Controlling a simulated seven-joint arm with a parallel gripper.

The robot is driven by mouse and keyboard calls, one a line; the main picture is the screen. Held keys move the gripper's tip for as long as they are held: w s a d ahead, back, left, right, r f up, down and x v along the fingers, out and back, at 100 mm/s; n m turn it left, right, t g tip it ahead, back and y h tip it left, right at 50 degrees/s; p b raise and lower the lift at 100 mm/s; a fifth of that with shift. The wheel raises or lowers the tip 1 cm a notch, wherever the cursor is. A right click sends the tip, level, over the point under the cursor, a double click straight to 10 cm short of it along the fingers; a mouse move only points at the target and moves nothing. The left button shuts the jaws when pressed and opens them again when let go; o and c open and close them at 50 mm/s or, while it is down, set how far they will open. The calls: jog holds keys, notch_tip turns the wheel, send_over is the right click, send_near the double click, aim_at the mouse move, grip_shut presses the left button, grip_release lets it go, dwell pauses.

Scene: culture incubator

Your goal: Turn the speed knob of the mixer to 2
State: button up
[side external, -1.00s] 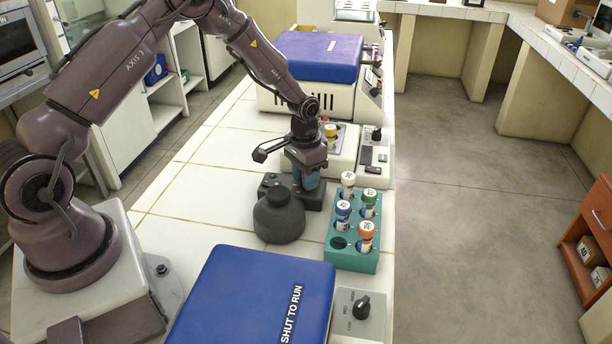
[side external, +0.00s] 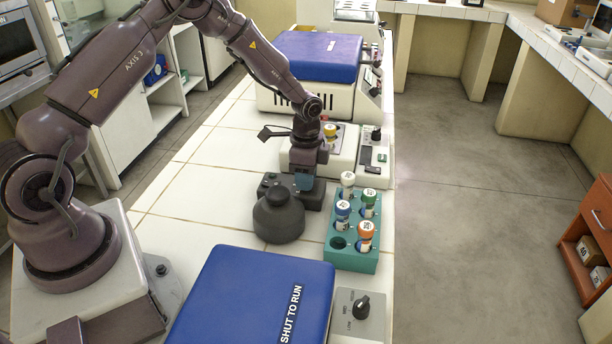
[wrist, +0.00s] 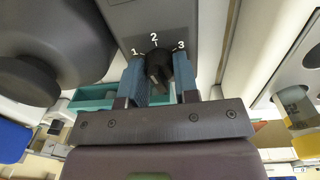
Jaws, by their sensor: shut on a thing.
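The mixer (side external: 279,222) is a dark grey unit with a round, bulbous top, standing on the white tiled bench beside the teal rack. In the wrist view its grey panel (wrist: 155,18) carries the numbers 1, 2 and 3 in an arc around the black speed knob (wrist: 158,68). My gripper (side external: 305,182) is over the mixer's base, pointing down. In the wrist view its two blue fingers (wrist: 160,82) stand on either side of the knob and are shut on it. The side view hides the knob behind the gripper. I cannot tell exactly which number the knob points at.
A teal rack (side external: 341,263) with several capped vials stands close right of the mixer. A blue-lidded machine (side external: 255,290) with its own dial is in front. Another blue-lidded machine (side external: 318,57) and pale devices (side external: 376,160) stand behind. The bench left of the mixer is clear.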

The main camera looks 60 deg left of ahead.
jog(key=shift+m, duration=1.1)
jog(key=shift+s, duration=0.1)
jog(key=o, duration=0.9)
jog(key=r, duration=1.3)
jog(key=shift+w+a, duration=0.15)
jog(key=shift+w, duration=0.2)
